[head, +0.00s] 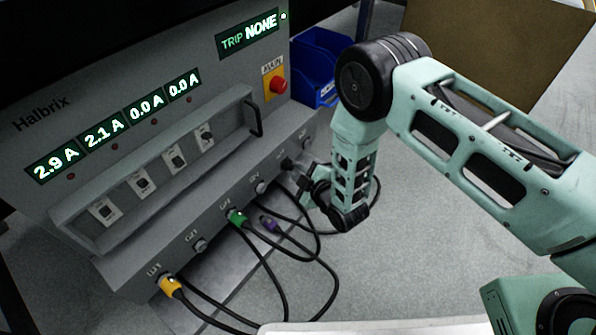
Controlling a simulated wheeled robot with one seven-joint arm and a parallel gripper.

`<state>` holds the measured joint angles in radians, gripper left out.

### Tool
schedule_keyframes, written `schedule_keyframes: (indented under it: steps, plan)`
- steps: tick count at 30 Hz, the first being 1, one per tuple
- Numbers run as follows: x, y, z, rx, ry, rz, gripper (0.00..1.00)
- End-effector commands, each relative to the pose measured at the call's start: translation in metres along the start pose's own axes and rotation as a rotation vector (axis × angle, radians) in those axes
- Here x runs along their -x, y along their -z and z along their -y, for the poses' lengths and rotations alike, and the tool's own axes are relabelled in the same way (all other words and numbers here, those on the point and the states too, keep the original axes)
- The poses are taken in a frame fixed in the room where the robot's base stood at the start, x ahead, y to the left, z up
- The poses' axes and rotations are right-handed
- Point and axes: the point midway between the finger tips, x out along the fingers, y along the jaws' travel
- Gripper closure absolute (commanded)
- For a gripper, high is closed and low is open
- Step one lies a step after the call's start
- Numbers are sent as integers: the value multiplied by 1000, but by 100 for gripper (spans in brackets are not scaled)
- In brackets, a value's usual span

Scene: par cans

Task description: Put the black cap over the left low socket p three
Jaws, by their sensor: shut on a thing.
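My gripper (306,184) is at the right end of the grey panel's low socket row, in front of the ledge. It is shut on a small dark thing, mostly hidden by the fingers. I cannot tell whether this is the black cap. A small black piece (289,163) sits at the rightmost low sockets, just left of the fingers. The low row also has a yellow plug (170,286), a bare grey socket (200,246), a green plug (236,217) and another grey socket (260,187). The labels above them are too small to read surely.
A loose purple plug (269,224) hangs on its cable below the row. Black cables (272,278) loop over the floor in front. A handle bar (256,118) and red button (278,86) stick out of the panel. A blue bin (318,66) stands behind. Floor to the right is clear.

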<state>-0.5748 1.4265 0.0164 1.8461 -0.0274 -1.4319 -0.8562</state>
Motion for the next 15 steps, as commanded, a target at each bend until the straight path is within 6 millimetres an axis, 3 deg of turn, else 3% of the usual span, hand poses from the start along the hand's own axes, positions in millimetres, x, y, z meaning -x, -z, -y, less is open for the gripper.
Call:
schedule_keyframes:
  steps: [15]
  plan:
    - [-7,3,0,0,-1,-1,100]
